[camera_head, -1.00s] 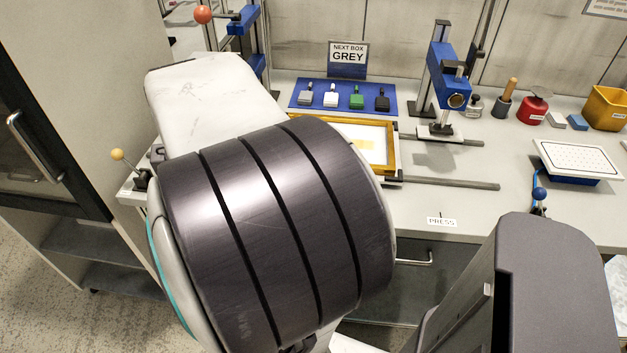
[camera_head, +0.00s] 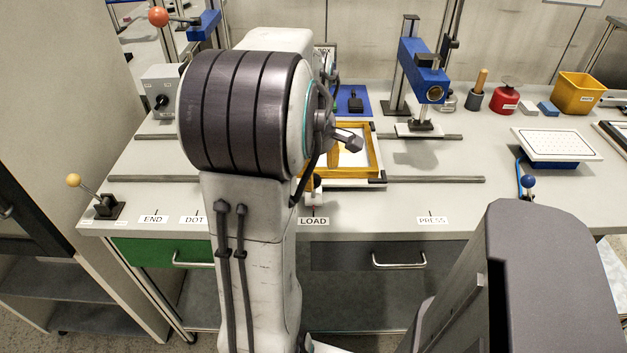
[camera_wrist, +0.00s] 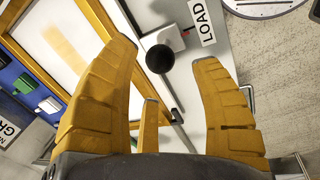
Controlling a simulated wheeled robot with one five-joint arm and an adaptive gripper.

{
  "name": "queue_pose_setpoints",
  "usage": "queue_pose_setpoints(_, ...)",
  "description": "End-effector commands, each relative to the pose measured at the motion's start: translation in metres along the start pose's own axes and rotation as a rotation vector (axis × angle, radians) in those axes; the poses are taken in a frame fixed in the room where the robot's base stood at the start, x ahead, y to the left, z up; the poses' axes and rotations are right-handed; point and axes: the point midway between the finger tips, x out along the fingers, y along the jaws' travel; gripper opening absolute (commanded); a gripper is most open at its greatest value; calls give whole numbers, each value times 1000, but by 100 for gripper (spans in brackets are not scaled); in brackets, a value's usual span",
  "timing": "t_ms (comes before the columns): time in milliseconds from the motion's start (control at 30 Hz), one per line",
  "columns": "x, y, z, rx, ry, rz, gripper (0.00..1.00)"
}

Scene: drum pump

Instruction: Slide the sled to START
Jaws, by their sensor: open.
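The sled (camera_head: 376,160) is a yellow frame around a pale panel, on the bench rails above the LOAD label. Its black knob (camera_head: 317,181) sits on a small white block at the front edge. In the wrist view the knob (camera_wrist: 160,58) shows in the gap between the fingers of my gripper (camera_wrist: 168,62). The gripper is open, with yellow fingers spread on both sides of the knob; I cannot tell whether any touches it. My arm hides most of the gripper and the sled's left part in the head view. No START label shows; my arm covers the bench edge between DOT and LOAD.
Labels END (camera_head: 153,219), DOT (camera_head: 193,220), LOAD (camera_head: 313,221) and PRESS (camera_head: 432,220) line the front edge. A blue press (camera_head: 421,70) stands right of the sled. Levers with a yellow ball (camera_head: 73,180) and a blue ball (camera_head: 528,181) stand near the edge.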

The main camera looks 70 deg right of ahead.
Motion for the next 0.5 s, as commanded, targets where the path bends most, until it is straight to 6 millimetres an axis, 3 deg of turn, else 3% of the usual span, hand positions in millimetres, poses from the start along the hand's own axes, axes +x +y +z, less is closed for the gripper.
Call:
queue_pose_setpoints(233,31,0,0,1,0,-2,58)
queue_pose_setpoints(500,47,0,0,1,0,-1,58)
